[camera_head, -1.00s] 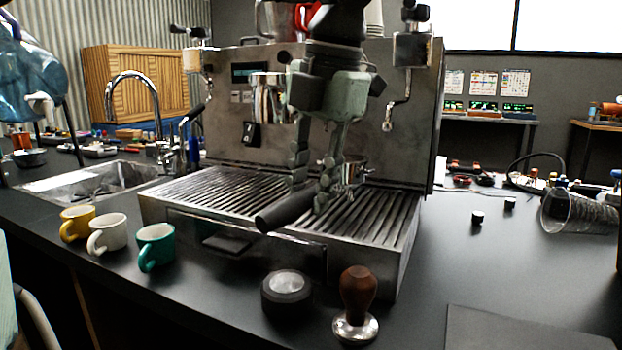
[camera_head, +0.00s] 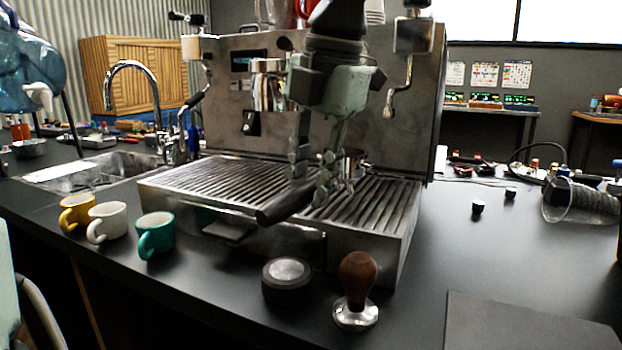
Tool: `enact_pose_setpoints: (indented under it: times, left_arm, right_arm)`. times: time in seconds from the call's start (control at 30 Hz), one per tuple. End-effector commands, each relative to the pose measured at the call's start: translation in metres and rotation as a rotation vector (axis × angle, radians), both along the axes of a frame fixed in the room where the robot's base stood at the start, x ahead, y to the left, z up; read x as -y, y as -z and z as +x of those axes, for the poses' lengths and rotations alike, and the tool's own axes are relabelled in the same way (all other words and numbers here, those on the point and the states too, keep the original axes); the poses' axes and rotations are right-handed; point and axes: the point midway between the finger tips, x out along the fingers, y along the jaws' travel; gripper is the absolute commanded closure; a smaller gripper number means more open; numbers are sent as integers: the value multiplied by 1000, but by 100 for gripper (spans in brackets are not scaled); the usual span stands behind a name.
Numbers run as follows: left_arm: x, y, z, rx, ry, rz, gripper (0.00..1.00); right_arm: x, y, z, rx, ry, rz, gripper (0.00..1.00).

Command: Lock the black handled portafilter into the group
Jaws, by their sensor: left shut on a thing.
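The espresso machine (camera_head: 222,98) stands on the dark counter. Its chrome group (camera_head: 268,88) hangs at the upper front, left of my left gripper. My left gripper (camera_head: 318,185) points down over the slatted drip tray (camera_head: 388,205) and is shut on the portafilter. The portafilter's black handle (camera_head: 285,205) sticks out toward the lower left from the fingers. Its metal basket (camera_head: 354,160) shows only partly behind the fingers, to the right. The portafilter is below and to the right of the group, apart from it. My right gripper is not in view.
A steam wand (camera_head: 390,103) hangs right of my gripper. Yellow (camera_head: 77,213), white (camera_head: 107,222) and green (camera_head: 156,236) cups stand front left. A round black puck-like item (camera_head: 287,275) and a wooden-handled tamper (camera_head: 356,290) stand in front.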

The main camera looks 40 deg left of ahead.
Motion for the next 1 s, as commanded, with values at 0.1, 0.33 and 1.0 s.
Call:
enact_pose_setpoints:
  times: [0.1, 0.33, 1.0]
  left_arm:
    - [0, -1, 0, 2, 0, 0, 100]
    - [0, 1, 0, 2, 0, 0, 100]
    - [0, 9, 0, 2, 0, 1, 100]
  right_arm:
    - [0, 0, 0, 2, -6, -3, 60]
    - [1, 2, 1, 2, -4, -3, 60]
    - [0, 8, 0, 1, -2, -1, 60]
